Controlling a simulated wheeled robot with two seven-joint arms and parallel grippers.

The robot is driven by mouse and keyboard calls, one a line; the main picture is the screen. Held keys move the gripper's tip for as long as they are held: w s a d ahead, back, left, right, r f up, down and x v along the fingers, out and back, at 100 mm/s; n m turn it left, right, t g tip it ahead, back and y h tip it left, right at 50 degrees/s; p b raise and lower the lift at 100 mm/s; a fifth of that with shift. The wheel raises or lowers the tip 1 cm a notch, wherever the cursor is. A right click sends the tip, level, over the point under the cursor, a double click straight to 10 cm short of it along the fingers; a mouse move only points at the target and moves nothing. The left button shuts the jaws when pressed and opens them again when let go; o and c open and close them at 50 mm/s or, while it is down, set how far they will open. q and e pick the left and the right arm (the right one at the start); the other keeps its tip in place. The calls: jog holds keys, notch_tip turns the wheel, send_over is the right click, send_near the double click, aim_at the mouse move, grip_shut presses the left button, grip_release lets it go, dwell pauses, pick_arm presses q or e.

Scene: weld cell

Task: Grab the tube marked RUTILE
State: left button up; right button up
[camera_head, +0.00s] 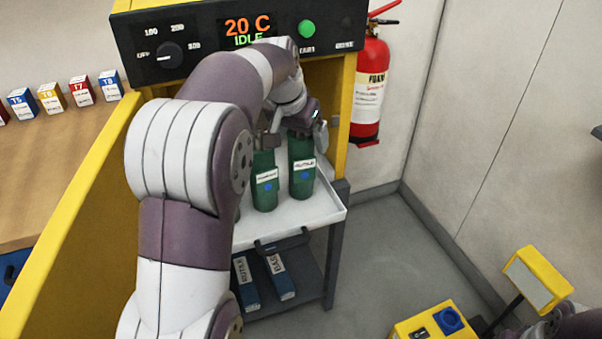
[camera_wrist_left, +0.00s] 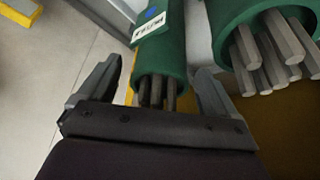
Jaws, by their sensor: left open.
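The tube marked RUTILE (camera_head: 301,178) is green with a white label and stands upright on a white tray at the right of the row. My left gripper (camera_head: 294,132) is open at its top end. In the left wrist view this tube (camera_wrist_left: 160,52) stands between the spread fingers of the gripper (camera_wrist_left: 155,95), with grey rods in its mouth; I see a gap at each finger. A second green tube (camera_head: 265,190) stands just left of it, its label too small to read; it also shows in the wrist view (camera_wrist_left: 237,20), close by the right finger.
The tray (camera_head: 318,210) tops a grey cart with labelled blue boxes (camera_head: 280,277) below. A third green tube is mostly hidden behind my arm. An oven-like panel (camera_head: 240,38) stands above, a fire extinguisher (camera_head: 371,85) right. Open floor (camera_head: 375,260) lies right of the cart.

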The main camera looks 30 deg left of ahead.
pick_arm(q)
jog(key=x, duration=0.2)
jog(key=shift+w+f, duration=0.15)
jog(key=shift+f, duration=0.2)
jog(key=shift+r, duration=0.15)
jog(key=c, duration=0.6)
grip_shut()
